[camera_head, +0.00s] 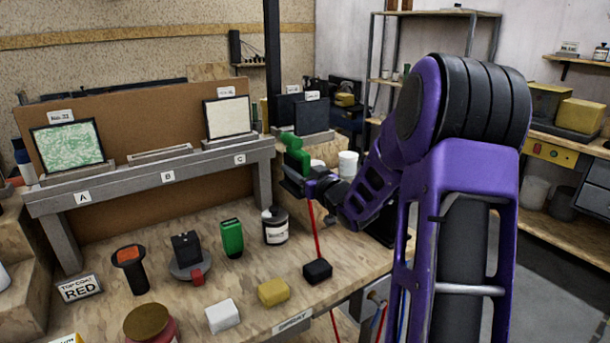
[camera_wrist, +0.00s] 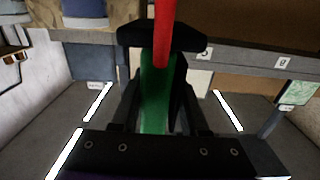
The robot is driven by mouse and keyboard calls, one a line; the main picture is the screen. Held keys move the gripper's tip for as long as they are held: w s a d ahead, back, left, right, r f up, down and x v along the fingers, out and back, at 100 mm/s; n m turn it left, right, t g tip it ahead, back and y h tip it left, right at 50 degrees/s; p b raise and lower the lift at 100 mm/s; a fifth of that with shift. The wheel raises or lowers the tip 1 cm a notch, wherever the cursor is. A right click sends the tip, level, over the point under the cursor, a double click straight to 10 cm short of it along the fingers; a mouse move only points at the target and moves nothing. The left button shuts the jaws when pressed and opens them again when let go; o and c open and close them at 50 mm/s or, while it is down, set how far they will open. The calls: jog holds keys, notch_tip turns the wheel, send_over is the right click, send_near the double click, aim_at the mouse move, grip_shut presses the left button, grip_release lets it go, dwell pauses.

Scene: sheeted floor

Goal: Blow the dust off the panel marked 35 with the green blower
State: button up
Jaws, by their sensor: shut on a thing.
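My gripper (camera_head: 297,183) is shut on the green blower (camera_head: 296,152), raised above the right end of the bench. In the wrist view the green blower (camera_wrist: 153,95) sits between the fingers, with a red hose (camera_wrist: 163,35) and a black part at its far end. A green-and-white speckled panel (camera_head: 68,146) marked No.32 leans at place A. A pale panel (camera_head: 228,117) leans at C; its label is too small to read. A dark panel (camera_head: 312,117) stands behind the blower, its label unreadable. I cannot tell which panel is marked 35.
The grey rack (camera_head: 160,174) has an empty-looking holder at B. On the bench stand a green container (camera_head: 231,238), a dark jar (camera_head: 275,228), a black-and-orange tool (camera_head: 130,268), and white (camera_head: 222,316), yellow (camera_head: 273,291) and black (camera_head: 317,271) blocks. A white cup (camera_head: 348,163) stands behind my gripper.

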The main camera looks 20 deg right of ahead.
jog(key=s+a+b, duration=0.1)
jog(key=s+a, duration=0.1)
jog(key=a, duration=0.7)
jog(key=s+a+b, duration=0.2)
jog(key=a, duration=0.8)
jog(key=shift+a, duration=0.15)
